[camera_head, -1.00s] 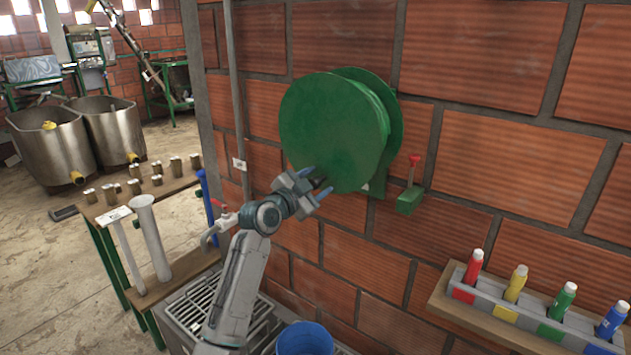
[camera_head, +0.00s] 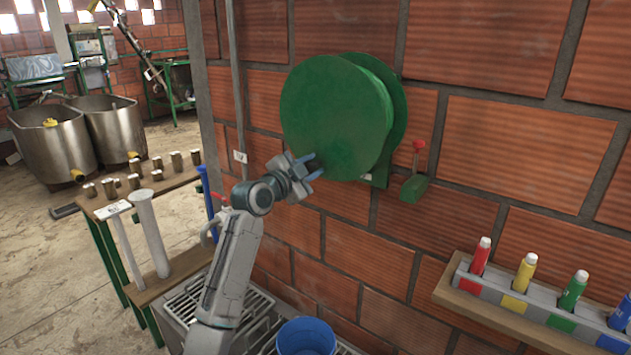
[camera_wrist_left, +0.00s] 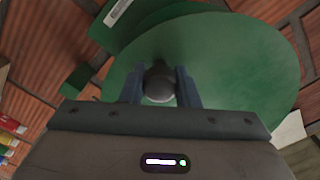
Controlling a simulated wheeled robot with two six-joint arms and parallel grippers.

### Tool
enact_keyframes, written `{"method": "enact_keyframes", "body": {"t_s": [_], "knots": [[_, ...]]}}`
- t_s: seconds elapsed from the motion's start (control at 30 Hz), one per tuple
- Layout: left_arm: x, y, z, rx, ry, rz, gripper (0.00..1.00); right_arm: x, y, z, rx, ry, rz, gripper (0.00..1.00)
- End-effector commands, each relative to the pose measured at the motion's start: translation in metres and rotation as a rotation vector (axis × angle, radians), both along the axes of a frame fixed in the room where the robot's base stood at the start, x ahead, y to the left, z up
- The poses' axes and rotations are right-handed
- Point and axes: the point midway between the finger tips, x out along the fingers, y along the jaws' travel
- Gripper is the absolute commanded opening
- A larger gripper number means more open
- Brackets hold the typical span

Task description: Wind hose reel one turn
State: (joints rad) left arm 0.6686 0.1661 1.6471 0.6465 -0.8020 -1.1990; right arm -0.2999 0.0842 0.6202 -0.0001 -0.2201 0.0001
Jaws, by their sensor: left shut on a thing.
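The green hose reel (camera_head: 335,112) is fixed to the brick wall, its round disc facing me. My left gripper (camera_head: 312,168) is at the lower left part of the disc. In the left wrist view the left gripper (camera_wrist_left: 160,90) is shut on a dark, round-ended crank handle (camera_wrist_left: 158,82), which stands out from the green disc (camera_wrist_left: 225,65). The fingers sit on either side of the handle. In the head view the handle is hidden by the gripper. My right gripper is in neither view.
A green box with a red-knobbed lever (camera_head: 414,188) is on the wall right of the reel. A shelf of coloured bottles (camera_head: 470,300) is at lower right. A blue bucket (camera_head: 305,340) stands below, beside a metal grating (camera_head: 250,310). A bench (camera_head: 170,275) with tubes is at left.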

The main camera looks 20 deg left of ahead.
Motion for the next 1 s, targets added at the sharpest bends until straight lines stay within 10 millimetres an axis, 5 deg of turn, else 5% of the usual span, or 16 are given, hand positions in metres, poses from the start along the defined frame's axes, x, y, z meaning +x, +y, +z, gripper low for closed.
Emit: {"method": "enact_keyframes", "body": {"t_s": [0.1, 0.4, 1.0], "knots": [[0.004, 0.012, -0.005, 0.099, -0.041, 0.002, 0.0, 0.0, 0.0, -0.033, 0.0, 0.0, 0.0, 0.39], [0.013, 0.038, 0.011, 0.366, -0.138, 0.002, 0.0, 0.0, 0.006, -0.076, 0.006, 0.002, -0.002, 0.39], [0.027, 0.075, 0.062, 0.898, -0.329, 0.001, 0.0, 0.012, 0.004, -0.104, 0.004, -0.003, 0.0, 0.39]]}}
